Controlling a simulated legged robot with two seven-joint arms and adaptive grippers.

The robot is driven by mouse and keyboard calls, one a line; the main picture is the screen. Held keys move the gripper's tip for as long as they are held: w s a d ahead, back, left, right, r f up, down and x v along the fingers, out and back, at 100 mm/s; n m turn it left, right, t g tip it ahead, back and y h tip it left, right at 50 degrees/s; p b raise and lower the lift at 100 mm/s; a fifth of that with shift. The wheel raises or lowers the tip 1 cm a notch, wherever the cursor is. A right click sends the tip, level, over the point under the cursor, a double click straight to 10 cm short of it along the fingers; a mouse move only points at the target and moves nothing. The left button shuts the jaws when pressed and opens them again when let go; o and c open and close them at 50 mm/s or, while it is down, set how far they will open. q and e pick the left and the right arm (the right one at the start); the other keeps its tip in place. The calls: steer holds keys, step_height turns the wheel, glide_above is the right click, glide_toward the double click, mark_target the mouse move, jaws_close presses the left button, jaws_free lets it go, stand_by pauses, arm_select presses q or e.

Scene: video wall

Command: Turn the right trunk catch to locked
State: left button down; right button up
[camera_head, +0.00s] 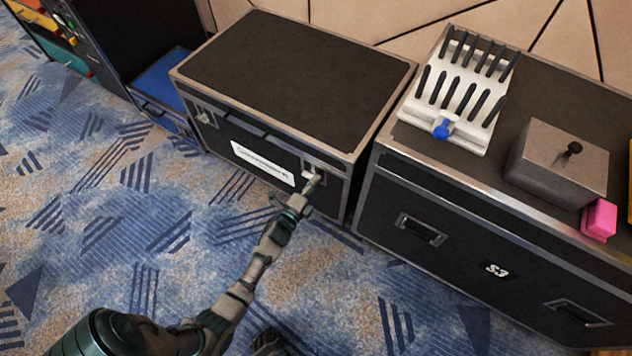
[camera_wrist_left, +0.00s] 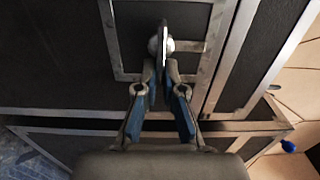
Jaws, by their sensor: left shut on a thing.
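The black trunk (camera_head: 290,75) with metal edges stands on the carpet, its lid shut. Its right catch (camera_head: 312,171) is a small metal fitting on the front face, near the right corner. My left gripper (camera_head: 311,183) reaches up to this catch from below. In the left wrist view my left gripper (camera_wrist_left: 165,72) is shut on the thin upright metal wing of the right catch (camera_wrist_left: 162,42). The round boss behind the wing is partly hidden. The left catch (camera_head: 205,114) is on the same face, apart from the gripper. My right gripper is not in view.
A white label (camera_head: 263,164) is on the trunk front between the catches. A larger black case (camera_head: 470,225) stands close on the right, bearing a white slotted rack (camera_head: 460,90), a grey box (camera_head: 558,165) and a pink block (camera_head: 599,220). Carpet (camera_head: 130,220) is clear at left.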

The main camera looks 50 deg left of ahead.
arm_select(q)
steer(key=shift+s+a+f, duration=0.25)
steer(key=shift+s+f, duration=0.05)
steer(key=shift+f, duration=0.2)
steer(key=c, duration=1.3)
jaws_free()
steer(key=shift+c, duration=0.2)
steer(key=shift+o, duration=0.2)
steer(key=shift+r, duration=0.2)
steer(key=v, duration=1.2)
